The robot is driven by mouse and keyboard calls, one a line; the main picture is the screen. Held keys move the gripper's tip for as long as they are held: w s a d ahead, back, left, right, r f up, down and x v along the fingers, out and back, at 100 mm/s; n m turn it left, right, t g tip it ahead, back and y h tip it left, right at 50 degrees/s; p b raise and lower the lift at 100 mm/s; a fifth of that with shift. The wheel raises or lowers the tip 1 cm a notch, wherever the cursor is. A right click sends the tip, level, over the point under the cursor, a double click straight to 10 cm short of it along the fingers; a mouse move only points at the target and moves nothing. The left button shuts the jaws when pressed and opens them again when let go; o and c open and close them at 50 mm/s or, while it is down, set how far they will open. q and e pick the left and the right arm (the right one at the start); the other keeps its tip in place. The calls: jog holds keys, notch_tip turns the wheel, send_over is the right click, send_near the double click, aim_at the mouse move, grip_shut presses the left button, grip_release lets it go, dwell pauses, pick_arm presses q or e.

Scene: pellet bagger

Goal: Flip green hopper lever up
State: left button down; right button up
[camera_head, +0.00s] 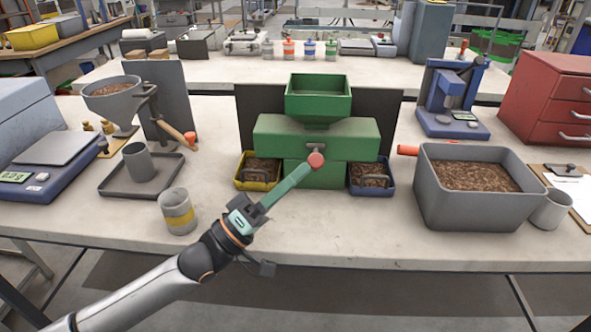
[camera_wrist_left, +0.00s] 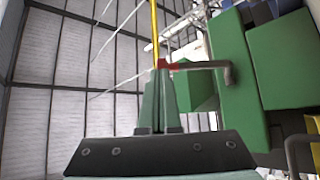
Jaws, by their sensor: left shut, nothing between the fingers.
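The green hopper machine (camera_head: 316,135) stands mid-table with an open funnel on top. Its lever has a red knob (camera_head: 316,160) at the front of the body, below a small grey pivot. My left gripper (camera_head: 306,169) is shut and empty, its fingertips right at the knob. In the left wrist view, the closed fingertips (camera_wrist_left: 160,70) lie against or just beside the red knob (camera_wrist_left: 172,65). The lever's rod (camera_wrist_left: 205,65) runs right to a bent grey piece on the green body. I cannot tell whether they touch. My right gripper is not in view.
A yellow bin (camera_head: 257,184) and a blue bin (camera_head: 371,190) of pellets flank the hopper's base. A large grey tub (camera_head: 470,214) of pellets stands right. A yellow-banded cup (camera_head: 178,222) stands left of my arm. The table front between cup and tub is mostly clear.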

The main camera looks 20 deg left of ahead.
pick_arm(q)
jog(key=w+a+r+n+y+p, duration=0.1)
jog(key=w+r+n+y+p, duration=0.2)
jog(key=r+p, duration=0.4)
jog(key=w+n+p, duration=0.1)
jog(key=p, duration=0.3)
jog(key=shift+r, duration=0.25)
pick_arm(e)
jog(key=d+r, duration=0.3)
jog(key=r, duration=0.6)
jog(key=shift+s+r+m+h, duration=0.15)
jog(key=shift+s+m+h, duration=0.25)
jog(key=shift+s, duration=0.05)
pick_arm(q)
jog(key=shift+a, duration=0.1)
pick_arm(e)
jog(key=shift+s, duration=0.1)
